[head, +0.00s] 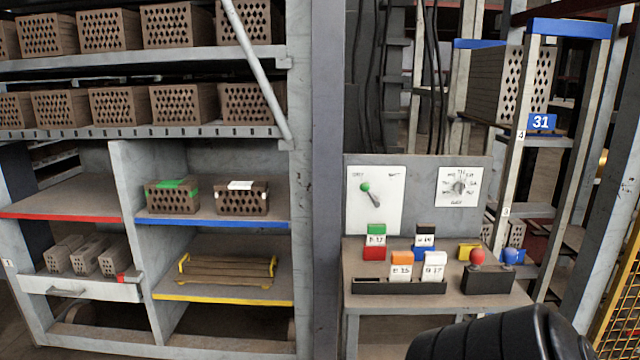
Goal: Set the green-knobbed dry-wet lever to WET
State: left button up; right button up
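The green-knobbed lever (366,188) is on a white plate (391,222) fixed to the grey panel behind the small table. Its knob points up and to the left from the pivot, toward the left one of two small labels at the plate's top. The label words are too small to read surely. A black ribbed part of my own body shows at the bottom right, well below the lever. No fingertips of either gripper are in view, and nothing touches the lever.
A white dial (460,187) is right of the lever plate. Below stand several coloured tags in a dark holder (398,287) and a box (487,280) with red and blue knobs. Brick shelves (215,222) fill the left; a grey post (326,180) stands beside the panel.

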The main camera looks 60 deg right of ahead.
aim_at(365, 187)
jog(key=z, duration=0.25)
jog(key=i, duration=1.2)
jog(key=z, duration=0.75)
